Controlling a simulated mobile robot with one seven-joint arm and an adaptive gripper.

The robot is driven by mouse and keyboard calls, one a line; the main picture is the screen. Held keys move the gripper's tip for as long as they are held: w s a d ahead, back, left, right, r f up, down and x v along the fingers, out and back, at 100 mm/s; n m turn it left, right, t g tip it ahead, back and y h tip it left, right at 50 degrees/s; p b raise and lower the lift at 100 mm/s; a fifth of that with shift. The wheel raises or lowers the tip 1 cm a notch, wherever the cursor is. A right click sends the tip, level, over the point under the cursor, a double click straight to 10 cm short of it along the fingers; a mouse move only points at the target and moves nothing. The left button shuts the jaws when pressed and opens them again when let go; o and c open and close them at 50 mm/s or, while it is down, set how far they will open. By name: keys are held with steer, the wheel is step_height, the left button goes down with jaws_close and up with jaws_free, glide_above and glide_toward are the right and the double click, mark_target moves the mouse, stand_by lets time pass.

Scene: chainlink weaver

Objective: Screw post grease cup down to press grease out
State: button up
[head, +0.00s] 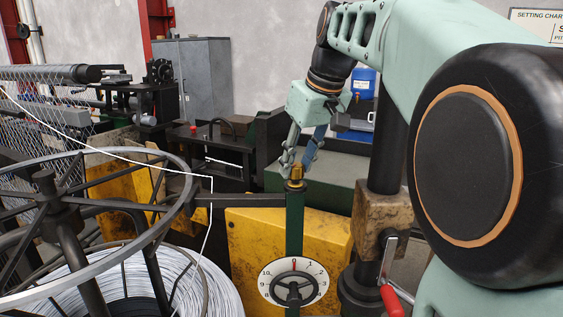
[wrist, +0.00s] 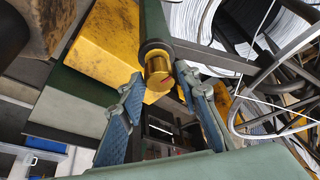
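The post grease cup (head: 296,176) is a brass-coloured cap on top of the green post (head: 294,222), near the middle of the head view. In the wrist view the grease cup (wrist: 158,72) shows its round end with a reddish mark. My gripper (head: 297,163) points down just above the cup in the head view. In the wrist view its two blue-padded fingers (wrist: 160,80) are spread to either side of the cup, with a visible gap on each side. The gripper is open and empty. I cannot tell exactly how far the tips reach down beside the cup.
A numbered dial with a handwheel (head: 293,281) sits low on the post. A wire reel (head: 75,215) with white wire stands at left. A yellow housing (head: 255,240) is behind the post. A crank with a red handle (head: 391,300) is at right. Free air surrounds the cup.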

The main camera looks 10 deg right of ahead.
steer(key=shift+o, duration=1.1)
steer(key=v, duration=1.2)
